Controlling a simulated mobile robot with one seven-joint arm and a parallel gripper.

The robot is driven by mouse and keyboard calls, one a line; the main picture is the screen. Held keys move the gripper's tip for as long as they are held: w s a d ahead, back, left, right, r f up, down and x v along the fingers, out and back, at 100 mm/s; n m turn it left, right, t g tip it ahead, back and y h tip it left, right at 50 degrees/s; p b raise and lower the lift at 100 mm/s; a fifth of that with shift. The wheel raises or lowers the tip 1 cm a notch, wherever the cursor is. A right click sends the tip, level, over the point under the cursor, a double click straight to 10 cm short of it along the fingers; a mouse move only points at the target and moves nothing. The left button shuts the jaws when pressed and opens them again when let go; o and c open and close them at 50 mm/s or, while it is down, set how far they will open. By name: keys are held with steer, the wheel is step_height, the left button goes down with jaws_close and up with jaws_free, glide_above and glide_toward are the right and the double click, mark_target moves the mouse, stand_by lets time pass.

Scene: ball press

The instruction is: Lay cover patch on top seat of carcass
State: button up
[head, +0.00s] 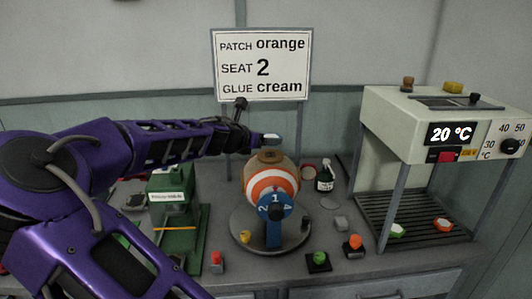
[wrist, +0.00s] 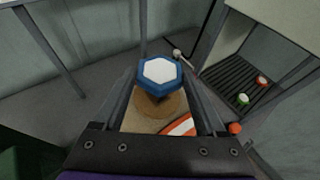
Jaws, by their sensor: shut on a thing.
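My gripper (wrist: 160,85) is shut on a hexagonal piece (wrist: 158,72) with a white face and a blue rim. In the head view the piece (head: 271,138) shows as a small pale shape at my gripper's end, just above the carcass. The carcass (head: 272,181) is a ball with orange and white bands and a tan top, on a round grey stand (head: 292,240). A dark square mark (head: 269,155) shows on its top. In the wrist view the tan top (wrist: 150,122) lies below the piece, which partly hides it. I cannot tell whether they touch.
A blue numbered dial (head: 275,208) fronts the carcass. A sign (head: 262,65) reads patch orange, seat 2, glue cream. A press-like machine (head: 430,110) showing 20 °C stands right, with coloured pieces on its rack (head: 410,205). A green device (head: 172,215) stands left. A dark bottle (head: 324,177) stands behind right.

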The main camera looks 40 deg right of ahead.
mark_target(265, 159)
steer(key=shift+f+b, duration=0.3)
steer(key=shift+f, duration=1.8)
steer(key=o, duration=1.3)
steer(key=shift+c, duration=0.2)
steer(key=p+v, duration=0.1)
steer(key=v, duration=1.1)
